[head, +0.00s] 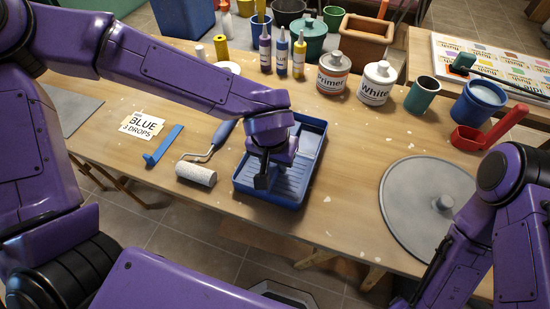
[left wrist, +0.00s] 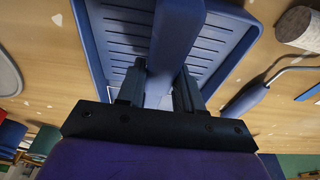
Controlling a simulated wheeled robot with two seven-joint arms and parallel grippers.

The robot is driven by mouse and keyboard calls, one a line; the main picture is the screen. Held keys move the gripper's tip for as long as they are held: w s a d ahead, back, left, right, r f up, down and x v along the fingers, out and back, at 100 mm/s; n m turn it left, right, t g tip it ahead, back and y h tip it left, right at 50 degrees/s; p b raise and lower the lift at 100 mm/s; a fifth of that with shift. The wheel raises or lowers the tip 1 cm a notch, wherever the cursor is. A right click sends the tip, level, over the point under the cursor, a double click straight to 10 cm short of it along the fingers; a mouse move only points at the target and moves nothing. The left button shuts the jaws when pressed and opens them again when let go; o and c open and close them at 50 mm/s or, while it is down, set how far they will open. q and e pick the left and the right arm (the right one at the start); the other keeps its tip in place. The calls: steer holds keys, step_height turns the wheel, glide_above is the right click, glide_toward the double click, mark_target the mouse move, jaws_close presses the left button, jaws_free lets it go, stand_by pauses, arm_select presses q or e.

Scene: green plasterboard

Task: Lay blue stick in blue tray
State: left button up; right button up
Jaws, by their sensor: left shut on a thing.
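The blue tray (head: 318,140) lies on the table, with a ribbed floor that also shows in the left wrist view (left wrist: 112,40). My left gripper (head: 262,181) is over the tray. In the left wrist view, its fingers (left wrist: 160,92) are shut on a long blue bar, which I take to be the blue stick (left wrist: 178,35). It is over the tray; I cannot tell if it touches the floor. The head view mostly hides it behind the gripper.
A paint roller (head: 196,174) and a flat blue tool with a bent end (head: 163,146) lie left of the tray. A card (head: 142,126) lies farther left. Bottles, cans and pots stand behind. A grey round disc (head: 425,205) is at right.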

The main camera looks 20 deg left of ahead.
arm_select(q)
steer(key=shift+f, duration=0.4)
steer(key=o, duration=1.1)
step_height(320, 180, up, 10)
steer(key=p, duration=1.4)
steer(key=shift+r+p, duration=0.1)
steer(key=shift+p, duration=0.2)
steer(key=shift+s, duration=0.1)
